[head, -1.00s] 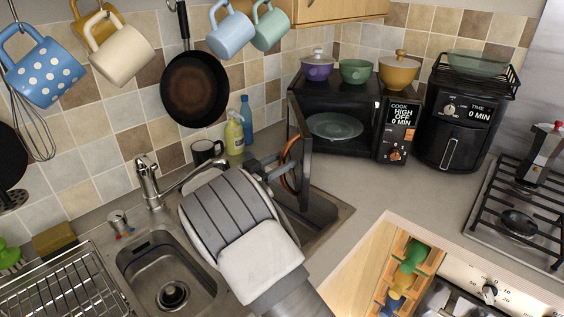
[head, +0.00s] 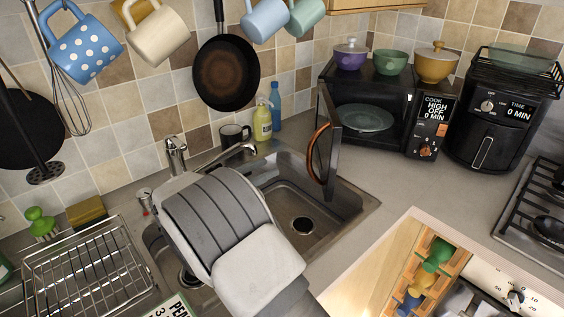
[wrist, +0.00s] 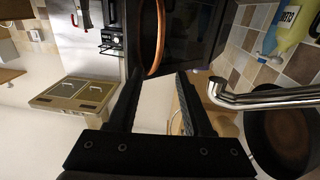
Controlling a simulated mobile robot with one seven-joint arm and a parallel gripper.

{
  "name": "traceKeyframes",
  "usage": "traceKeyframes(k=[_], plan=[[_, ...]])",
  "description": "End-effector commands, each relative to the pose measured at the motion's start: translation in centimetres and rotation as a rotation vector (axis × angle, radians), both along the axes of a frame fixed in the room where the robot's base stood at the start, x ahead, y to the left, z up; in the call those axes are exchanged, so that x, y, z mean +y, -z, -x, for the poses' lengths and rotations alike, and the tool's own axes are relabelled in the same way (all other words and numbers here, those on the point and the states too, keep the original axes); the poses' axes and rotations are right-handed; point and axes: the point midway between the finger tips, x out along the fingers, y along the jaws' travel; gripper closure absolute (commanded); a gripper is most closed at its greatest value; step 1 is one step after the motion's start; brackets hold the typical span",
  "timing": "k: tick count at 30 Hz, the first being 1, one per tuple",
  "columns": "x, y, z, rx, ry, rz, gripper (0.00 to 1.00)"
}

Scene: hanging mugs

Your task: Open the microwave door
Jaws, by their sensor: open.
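The black microwave (head: 391,98) stands on the counter in the head view, with its cavity open to view. Its door (head: 333,150) is swung far out towards me and reaches over the sink's edge. The curved copper-coloured handle (head: 313,150) is on the door's left-facing side. In the wrist view my gripper (wrist: 160,76) is open, with nothing held between its black fingers. The handle also shows there (wrist: 159,38), beyond the fingertips and apart from them as far as I can tell. In the head view my arm hides the gripper.
The faucet (head: 176,156) and sink (head: 345,205) lie near my arm; the spout (wrist: 265,97) is close right of the fingers in the wrist view. Soap bottle (head: 262,120) and dark mug (head: 234,134) stand behind. Mugs and a pan (head: 226,72) hang above.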

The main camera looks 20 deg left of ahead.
Motion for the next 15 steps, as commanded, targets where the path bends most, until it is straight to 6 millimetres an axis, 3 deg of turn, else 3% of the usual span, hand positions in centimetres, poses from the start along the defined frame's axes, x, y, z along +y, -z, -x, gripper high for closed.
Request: traceKeyframes(k=[6, 15], plan=[[1.2, 0.1, 1.8, 0.001, 0.0, -0.001, 0.49], [1.3, 0.0, 1.9, 0.0, 0.0, 0.0, 0.49]])
